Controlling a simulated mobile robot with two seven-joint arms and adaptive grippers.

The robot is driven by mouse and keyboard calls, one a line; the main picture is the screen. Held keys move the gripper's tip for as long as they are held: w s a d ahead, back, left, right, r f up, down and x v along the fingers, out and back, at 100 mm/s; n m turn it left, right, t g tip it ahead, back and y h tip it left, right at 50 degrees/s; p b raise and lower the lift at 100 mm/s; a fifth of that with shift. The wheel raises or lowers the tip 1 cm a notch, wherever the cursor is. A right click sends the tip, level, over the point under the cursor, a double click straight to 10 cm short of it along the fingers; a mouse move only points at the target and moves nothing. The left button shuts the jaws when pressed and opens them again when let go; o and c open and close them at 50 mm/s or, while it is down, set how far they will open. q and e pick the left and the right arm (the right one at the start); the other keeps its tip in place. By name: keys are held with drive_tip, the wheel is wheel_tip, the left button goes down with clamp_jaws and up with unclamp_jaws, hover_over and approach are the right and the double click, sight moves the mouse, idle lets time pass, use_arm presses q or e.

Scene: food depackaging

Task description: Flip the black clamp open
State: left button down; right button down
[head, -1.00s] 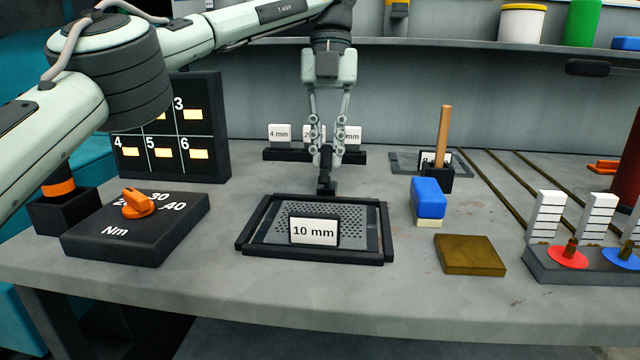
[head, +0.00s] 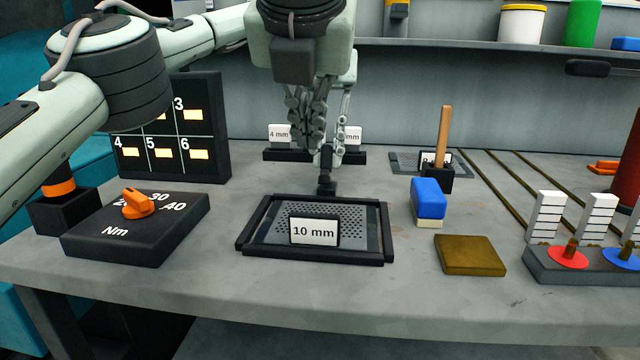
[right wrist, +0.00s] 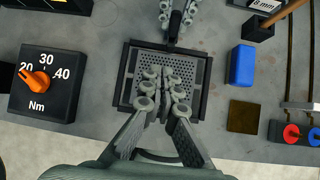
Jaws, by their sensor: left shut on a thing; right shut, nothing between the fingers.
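The black clamp (head: 327,183) stands upright at the back edge of the black-framed tray (head: 250,232). My left gripper (head: 328,158) is shut on its upper part. In the right wrist view the clamp (right wrist: 173,44) is at the tray's far edge, below the left gripper (right wrist: 176,22). My right gripper (head: 314,146) hangs in front of the left one in the head view and partly hides it. In the right wrist view the right gripper (right wrist: 163,74) is shut and empty, above the tray's perforated plate (right wrist: 184,68).
A "10 mm" label (head: 313,231) stands on the tray's front. A torque dial box (head: 135,228) is to the left. A blue block (head: 428,198), a brown pad (head: 470,255) and a wooden-handled tool (head: 443,135) are to the right. The front table strip is clear.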

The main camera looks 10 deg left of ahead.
sight(322, 181)
use_arm(q)
drive_tip(key=shift+r, duration=0.1)
use_arm(e)
drive_tip(key=shift+h, duration=0.4)
drive_tip(key=x, duration=0.7)
drive_tip(key=s+x, duration=0.1)
drive_tip(key=x, duration=0.3)
drive_tip(key=shift+s+d+f, duration=0.1)
drive_tip(key=shift+d+f, duration=0.25)
drive_tip(key=shift+d, duration=0.05)
drive_tip(key=shift+w+r+g, duration=0.4)
drive_tip(key=shift+w+r, duration=0.1)
drive_tip(key=shift+r, duration=0.25)
use_arm(q)
drive_tip(key=c, duration=1.5)
unclamp_jaws()
use_arm(e)
drive_tip(key=shift+s+f, duration=0.1)
drive_tip(key=shift+f, duration=0.05)
